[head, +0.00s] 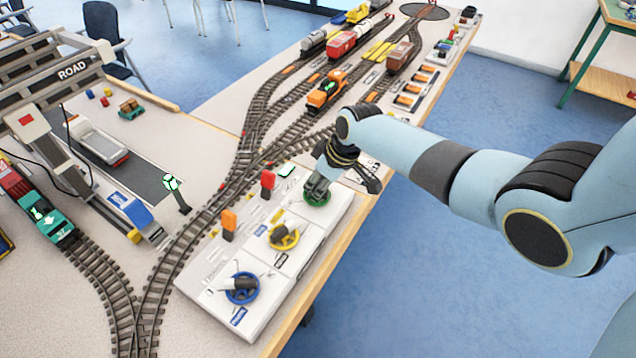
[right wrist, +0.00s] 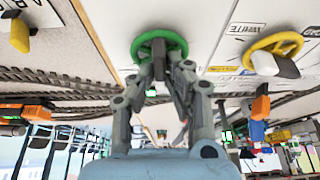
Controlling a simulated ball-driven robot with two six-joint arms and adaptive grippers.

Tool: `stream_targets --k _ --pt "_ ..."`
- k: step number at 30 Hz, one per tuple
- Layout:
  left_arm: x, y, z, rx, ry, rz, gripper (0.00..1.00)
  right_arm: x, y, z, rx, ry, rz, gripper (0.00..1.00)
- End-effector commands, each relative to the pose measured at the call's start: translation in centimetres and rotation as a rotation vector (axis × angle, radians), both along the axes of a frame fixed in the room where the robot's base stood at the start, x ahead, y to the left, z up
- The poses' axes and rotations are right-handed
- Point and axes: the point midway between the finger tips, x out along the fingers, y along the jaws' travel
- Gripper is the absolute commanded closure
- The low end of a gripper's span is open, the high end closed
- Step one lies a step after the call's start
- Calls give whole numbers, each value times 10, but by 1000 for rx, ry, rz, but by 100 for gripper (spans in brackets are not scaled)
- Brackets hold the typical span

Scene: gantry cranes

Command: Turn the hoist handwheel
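Three handwheels sit on a white control panel (head: 215,285) at the table's front edge: a green handwheel (head: 324,202), a yellow one (head: 284,236) and a blue one (head: 241,288). I cannot read which label names the hoist. My right gripper (head: 318,188) reaches down onto the green handwheel, which also shows in the right wrist view (right wrist: 143,44). There the fingers (right wrist: 170,65) come close together over the wheel's middle and appear closed on its grip, which they mostly hide. The yellow wheel (right wrist: 249,48) is beside it, untouched. My left gripper is out of view.
An orange lever (head: 229,223) and a red lever (head: 268,183) stand beside the wheels. Tracks with an orange locomotive (head: 327,92) run behind the panel. A grey gantry crane (head: 70,75) and a teal locomotive (head: 46,215) are at left. Blue floor lies open at right.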

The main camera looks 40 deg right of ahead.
Motion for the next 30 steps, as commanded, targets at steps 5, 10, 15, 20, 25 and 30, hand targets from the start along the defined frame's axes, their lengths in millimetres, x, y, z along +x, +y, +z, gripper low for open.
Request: stream_targets --k 5,10,15,20,25,30 --pt "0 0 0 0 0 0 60 0 0 0 -1 0 0 65" --pt "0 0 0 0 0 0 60 0 0 0 -1 0 0 65" --pt "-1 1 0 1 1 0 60 -1 -1 3 -1 0 0 65" --pt "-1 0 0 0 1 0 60 -8 -4 20 -2 -2 0 65" --pt "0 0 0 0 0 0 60 -19 -9 51 -2 -3 1 65" --pt "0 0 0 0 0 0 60 -31 -15 83 -3 -2 1 65"
